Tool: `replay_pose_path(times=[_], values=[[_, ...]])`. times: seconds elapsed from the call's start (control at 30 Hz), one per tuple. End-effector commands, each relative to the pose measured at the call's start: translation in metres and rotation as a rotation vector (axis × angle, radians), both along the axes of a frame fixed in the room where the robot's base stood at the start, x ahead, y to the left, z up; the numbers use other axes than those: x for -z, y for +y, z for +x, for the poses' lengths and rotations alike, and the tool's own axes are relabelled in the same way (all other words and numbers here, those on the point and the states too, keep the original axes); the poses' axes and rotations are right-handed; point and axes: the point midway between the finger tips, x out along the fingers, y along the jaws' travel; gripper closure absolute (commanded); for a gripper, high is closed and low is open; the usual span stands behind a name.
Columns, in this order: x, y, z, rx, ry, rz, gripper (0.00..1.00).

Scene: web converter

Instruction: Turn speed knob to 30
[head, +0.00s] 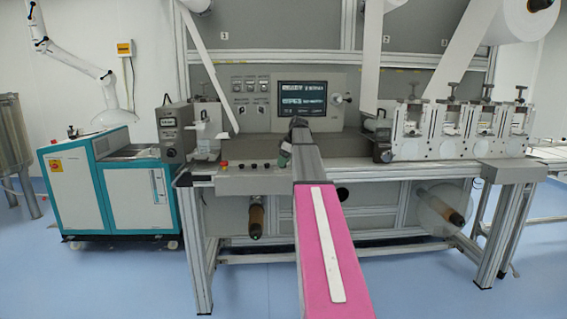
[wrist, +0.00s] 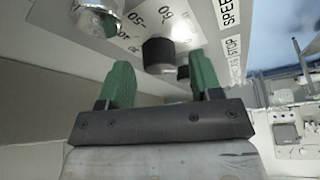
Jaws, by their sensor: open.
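The black speed knob (wrist: 158,52) sticks out of a pale panel (wrist: 205,20) in the wrist view. The numbers 50 and 60 and the words SPEED and STOP are printed around it, seen rotated. Which number the knob points at cannot be read. My gripper (wrist: 161,70) is open, with its green fingers apart. One fingertip is to the left of the knob and one to the right, with visible gaps in the picture. How deep they reach beside it is unclear. In the head view my gripper (head: 284,157) is small, in front of the machine, and the speed knob cannot be made out.
A silver metal cylinder (wrist: 98,14) sticks out close to my left finger in the wrist view. The machine's display screen (head: 302,98) is behind my arm in the head view. Small buttons (head: 240,166) line the front ledge. A teal and white cabinet (head: 110,185) stands at left.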

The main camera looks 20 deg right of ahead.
Motion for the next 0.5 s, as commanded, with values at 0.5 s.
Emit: replay_pose_path(times=[0.5], values=[[0.0063, 0.0018, 0.0017, 0.0, -0.001, -0.001, 0.77]])
